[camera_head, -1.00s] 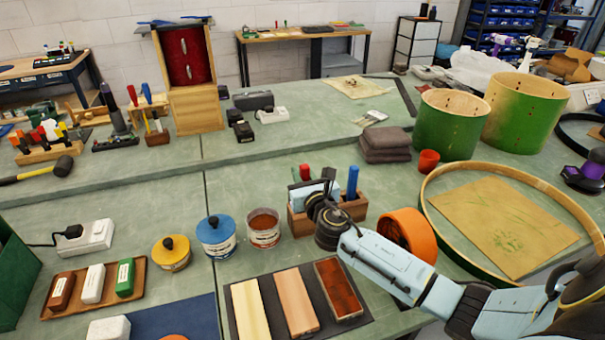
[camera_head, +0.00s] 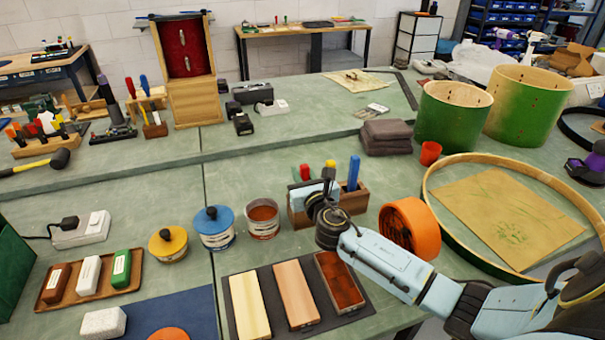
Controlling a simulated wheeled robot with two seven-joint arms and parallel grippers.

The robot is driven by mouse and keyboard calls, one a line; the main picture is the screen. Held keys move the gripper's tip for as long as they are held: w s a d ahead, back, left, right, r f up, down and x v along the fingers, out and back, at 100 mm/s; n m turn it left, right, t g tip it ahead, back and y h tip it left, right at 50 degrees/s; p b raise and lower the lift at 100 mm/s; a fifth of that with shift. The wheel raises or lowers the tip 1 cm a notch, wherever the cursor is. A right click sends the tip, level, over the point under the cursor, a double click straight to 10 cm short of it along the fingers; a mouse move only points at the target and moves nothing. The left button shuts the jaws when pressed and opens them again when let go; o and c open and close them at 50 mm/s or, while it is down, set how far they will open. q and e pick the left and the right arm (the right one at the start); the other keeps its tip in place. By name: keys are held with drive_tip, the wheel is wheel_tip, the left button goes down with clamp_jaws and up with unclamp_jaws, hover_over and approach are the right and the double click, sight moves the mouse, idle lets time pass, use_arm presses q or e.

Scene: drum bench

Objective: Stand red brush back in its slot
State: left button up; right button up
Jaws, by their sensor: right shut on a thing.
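The red brush (camera_head: 305,172) shows only as a short red handle end above my right gripper (camera_head: 312,190), which is shut on it. The gripper is in front of and over the wooden brush holder (camera_head: 298,216), right of the middle of the camera_head view. It hides the lower part of the brush and much of the holder's left and middle. I cannot tell whether the brush is inside its slot. A blue handle (camera_head: 353,172) stands upright at the holder's right, and a yellow handle (camera_head: 330,164) shows behind the gripper. My left gripper is out of view.
An open tin (camera_head: 262,219) and a blue-lidded tin (camera_head: 213,227) stand left of the holder. An orange roll (camera_head: 411,228) is close by my right arm. Sanding blocks (camera_head: 296,294) lie in front. A wooden hoop (camera_head: 431,212) lies at the right.

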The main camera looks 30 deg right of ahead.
drive_tip(key=o, duration=0.8)
drive_tip(key=shift+s, duration=0.1)
drive_tip(key=v, duration=1.3)
drive_tip(key=shift+s+p, duration=0.1)
drive_tip(key=shift+p, duration=0.25)
